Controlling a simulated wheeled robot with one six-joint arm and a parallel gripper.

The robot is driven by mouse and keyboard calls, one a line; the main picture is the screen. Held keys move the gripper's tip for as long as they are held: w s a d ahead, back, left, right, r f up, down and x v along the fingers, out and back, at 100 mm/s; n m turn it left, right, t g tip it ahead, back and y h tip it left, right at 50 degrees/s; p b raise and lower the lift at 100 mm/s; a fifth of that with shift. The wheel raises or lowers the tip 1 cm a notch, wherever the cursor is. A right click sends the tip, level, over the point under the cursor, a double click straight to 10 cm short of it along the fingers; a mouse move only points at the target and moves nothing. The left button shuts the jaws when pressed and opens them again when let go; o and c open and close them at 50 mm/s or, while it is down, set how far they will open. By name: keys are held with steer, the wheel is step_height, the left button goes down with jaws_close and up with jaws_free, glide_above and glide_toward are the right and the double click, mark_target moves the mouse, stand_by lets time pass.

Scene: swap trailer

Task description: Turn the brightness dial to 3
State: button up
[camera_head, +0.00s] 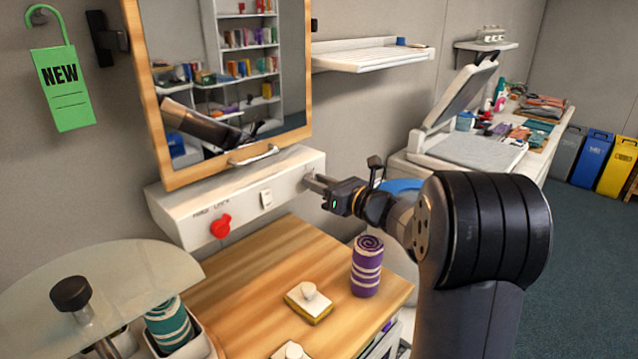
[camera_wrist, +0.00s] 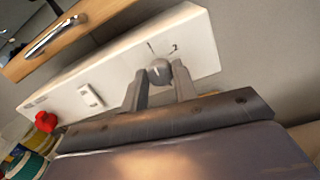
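The brightness dial (camera_wrist: 159,72) is a small grey round knob with a pale pointer line, on the front of the white box below the mirror. A tick and a "2" show on the panel above and right of it in the wrist view; I see no "3". My gripper (camera_wrist: 160,75) has one finger on each side of the dial, and both appear to touch it. In the head view my gripper (camera_head: 312,182) meets the right end of the white box (camera_head: 180,217) and hides the dial.
A red knob (camera_head: 221,226) and a white rocker switch (camera_head: 266,199) sit left on the same box. Below, the wooden top (camera_head: 240,275) holds a purple striped roll (camera_head: 367,267) and a yellow sponge-like block (camera_head: 309,303). A glass shelf (camera_head: 100,290) juts out at left.

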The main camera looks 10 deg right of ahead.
steer(key=c, duration=0.5)
steer(key=shift+f+m+t+h+p, duration=0.2)
steer(key=shift+m+p, duration=0.45)
steer(key=shift+m, duration=5.45)
steer(key=shift+f+m+t+h+p, duration=0.2)
steer(key=shift+m+p, duration=0.45)
steer(key=shift+m, duration=5.45)
steer(key=shift+r, duration=0.15)
